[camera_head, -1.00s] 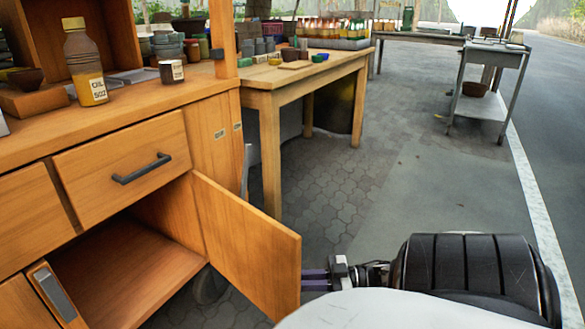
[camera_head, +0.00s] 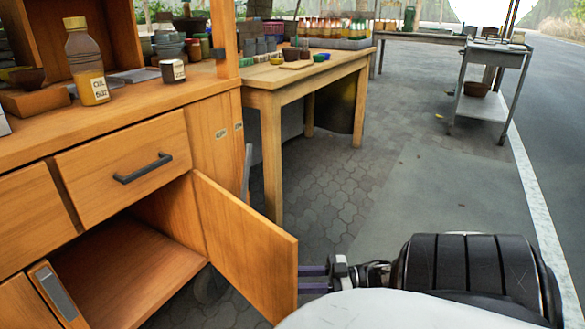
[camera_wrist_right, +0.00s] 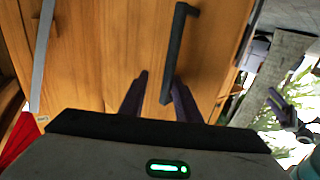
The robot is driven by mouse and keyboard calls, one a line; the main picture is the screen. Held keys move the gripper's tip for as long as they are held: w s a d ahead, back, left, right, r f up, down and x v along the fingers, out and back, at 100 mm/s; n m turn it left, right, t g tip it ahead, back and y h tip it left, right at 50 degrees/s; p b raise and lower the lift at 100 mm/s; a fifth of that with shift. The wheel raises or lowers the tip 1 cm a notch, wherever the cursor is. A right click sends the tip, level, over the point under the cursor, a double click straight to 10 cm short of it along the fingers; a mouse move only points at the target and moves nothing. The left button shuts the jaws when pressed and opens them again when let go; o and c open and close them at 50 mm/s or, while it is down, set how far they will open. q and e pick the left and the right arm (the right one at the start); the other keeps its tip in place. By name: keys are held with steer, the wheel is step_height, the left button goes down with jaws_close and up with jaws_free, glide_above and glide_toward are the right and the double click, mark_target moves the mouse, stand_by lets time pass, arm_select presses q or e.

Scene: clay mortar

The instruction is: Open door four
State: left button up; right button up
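A wooden lower cabinet door (camera_head: 240,240) stands swung out from the cabinet, hinged at its right side. The compartment behind it (camera_head: 125,265) looks empty. My right gripper (camera_head: 313,279) is at the outer side of this door near its free edge; the door and my arm hide part of it. In the right wrist view a dark bar handle (camera_wrist_right: 177,45) is on the door's wood face. The two purple fingers of my right gripper (camera_wrist_right: 160,98) are apart, with the handle's lower end between them, closer to the right finger. My left gripper is not in view.
A drawer with a dark handle (camera_head: 143,168) is shut above the compartment. A bottle (camera_head: 86,62) and a small jar (camera_head: 173,71) stand on the cabinet top. A wooden table (camera_head: 300,90) stands behind the door. The paving to the right (camera_head: 420,190) is clear.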

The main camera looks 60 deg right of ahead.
steer(key=v, duration=0.7)
steer(key=shift+s, duration=0.25)
stand_by(0.5)
